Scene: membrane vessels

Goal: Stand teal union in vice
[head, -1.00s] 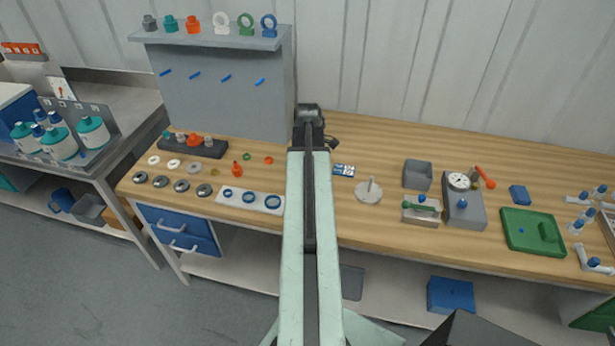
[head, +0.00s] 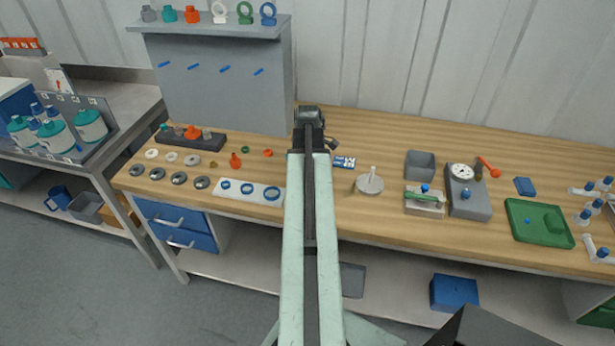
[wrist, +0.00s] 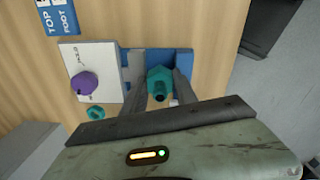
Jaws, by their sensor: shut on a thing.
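The teal union (wrist: 159,80) shows in the wrist view between the two dark fingers of my gripper (wrist: 160,88), which is shut on it. A narrower dark-mouthed end of the union points toward the camera. A blue block, which looks like the vice (wrist: 184,60), lies behind and around it. I cannot tell whether the union touches the vice or is held above it. In the head view my arm hides the gripper, the union and this blue block.
A white plate with a purple knob (wrist: 84,84) and a small teal ring (wrist: 95,112) lie close to the left in the wrist view. A lettered blue card (head: 344,162) and a grey disc with a peg (head: 369,184) are right of my arm in the head view.

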